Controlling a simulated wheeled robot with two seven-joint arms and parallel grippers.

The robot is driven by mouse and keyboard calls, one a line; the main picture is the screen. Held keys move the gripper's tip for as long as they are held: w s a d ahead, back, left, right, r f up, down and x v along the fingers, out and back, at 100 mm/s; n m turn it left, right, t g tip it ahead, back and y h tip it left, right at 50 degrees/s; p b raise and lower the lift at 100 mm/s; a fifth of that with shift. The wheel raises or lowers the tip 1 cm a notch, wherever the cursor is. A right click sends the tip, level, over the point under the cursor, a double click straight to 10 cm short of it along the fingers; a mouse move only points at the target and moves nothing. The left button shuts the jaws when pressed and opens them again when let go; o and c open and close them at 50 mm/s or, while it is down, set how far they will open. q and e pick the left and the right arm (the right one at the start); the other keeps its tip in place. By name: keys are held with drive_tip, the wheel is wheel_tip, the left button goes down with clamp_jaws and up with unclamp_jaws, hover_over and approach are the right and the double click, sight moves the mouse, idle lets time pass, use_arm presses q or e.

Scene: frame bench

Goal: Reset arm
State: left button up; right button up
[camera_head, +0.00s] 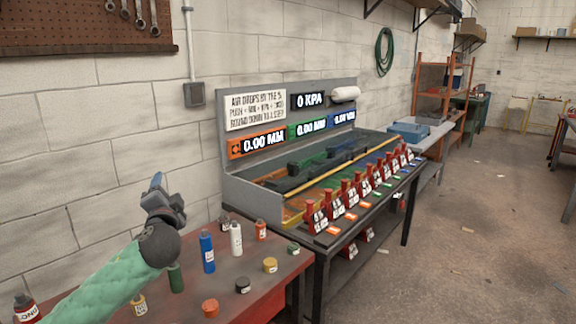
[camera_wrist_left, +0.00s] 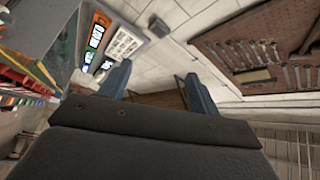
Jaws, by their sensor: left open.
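My left arm, in a green sleeve, comes in from the lower left of the head view. The gripper is open and empty, clear of the bottles below. My right gripper does not show in either view.
The red table (camera_head: 265,285) below holds a blue bottle (camera_head: 207,252), a white bottle (camera_head: 236,238) and several small jars. A grey bench frame (camera_head: 245,195) with displays and a row of red tagged blocks stands to the right. A pegboard (camera_head: 80,28) hangs upper left. Open floor lies at right.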

use_arm(q)
drive_tip(key=s+d+f+n+g+h, duration=0.2)
drive_tip(key=s+d+f+g, duration=0.2)
drive_tip(key=s+f, duration=0.45)
drive_tip(key=s+d+f+n+g+h, duration=0.1)
drive_tip(key=s+d+f+g, duration=0.3)
drive_tip(key=f, duration=0.8)
drive_tip(key=s+d+f+n+g+h, duration=0.2)
drive_tip(key=s+d+f+g, duration=0.1)
drive_tip(key=s+f, duration=0.6)
drive_tip(key=s+d+f+n+g+h, duration=0.1)
drive_tip(key=s+d+f+g, duration=0.1)
drive_tip(key=s+f, duration=0.8)
drive_tip(key=s+d+f+n+g+h, duration=0.1)
drive_tip(key=s+d+f+g, duration=0.2)
drive_tip(key=s+f, duration=0.7)
drive_tip(key=s+g, duration=0.1)
drive_tip(key=s, duration=0.4)
drive_tip(key=shift+s, duration=0.4)
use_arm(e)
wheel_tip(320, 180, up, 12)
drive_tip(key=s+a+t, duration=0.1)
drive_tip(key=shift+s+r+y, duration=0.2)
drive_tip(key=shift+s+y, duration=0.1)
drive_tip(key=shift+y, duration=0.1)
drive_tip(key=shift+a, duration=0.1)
